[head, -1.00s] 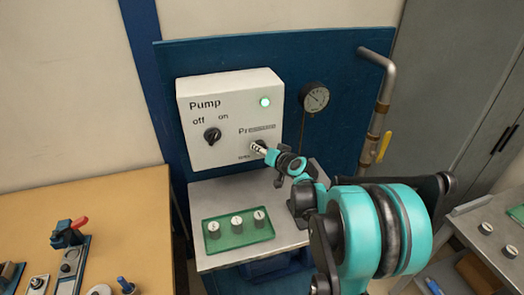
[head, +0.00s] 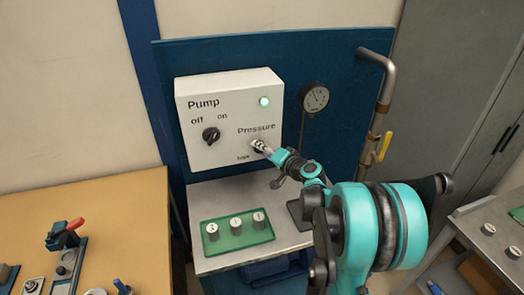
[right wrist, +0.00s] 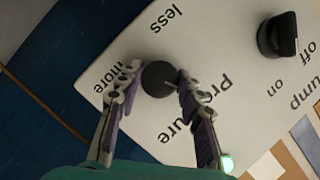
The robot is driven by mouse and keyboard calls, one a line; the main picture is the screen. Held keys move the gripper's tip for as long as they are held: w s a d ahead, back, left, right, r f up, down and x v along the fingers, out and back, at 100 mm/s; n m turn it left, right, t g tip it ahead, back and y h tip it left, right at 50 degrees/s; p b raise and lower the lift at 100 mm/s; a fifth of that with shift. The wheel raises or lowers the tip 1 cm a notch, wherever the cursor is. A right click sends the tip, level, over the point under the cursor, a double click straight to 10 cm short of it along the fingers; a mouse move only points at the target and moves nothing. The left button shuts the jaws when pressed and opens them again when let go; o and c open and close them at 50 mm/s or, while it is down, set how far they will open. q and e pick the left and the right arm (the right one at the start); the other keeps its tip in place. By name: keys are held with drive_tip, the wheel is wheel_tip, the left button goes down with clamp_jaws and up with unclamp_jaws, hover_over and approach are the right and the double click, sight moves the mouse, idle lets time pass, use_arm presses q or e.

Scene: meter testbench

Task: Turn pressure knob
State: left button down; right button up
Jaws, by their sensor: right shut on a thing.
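The white control box (head: 230,88) has a Pressure knob at its lower right. In the head view this knob is mostly hidden by my right gripper (head: 261,147). In the right wrist view the round black Pressure knob (right wrist: 158,78) sits between the two fingertips of my right gripper (right wrist: 158,81). The right gripper is shut on the knob. The words "less", "more" and "Pressure" surround the knob. A round pressure gauge (head: 314,97) hangs on the blue panel to the right of the box. My left gripper is not in view.
The black pump knob (head: 211,135) is left of the Pressure knob, and a green lamp (head: 264,101) glows above. A green tray (head: 255,237) with 3 small cylinders lies on the metal shelf below. A pipe with a yellow-handled valve (head: 385,146) runs at right.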

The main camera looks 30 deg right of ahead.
drive_tip(key=o, duration=1.2)
drive_tip(key=shift+c, duration=0.2)
drive_tip(key=v, duration=1.2)
drive_tip(key=shift+r, duration=0.1)
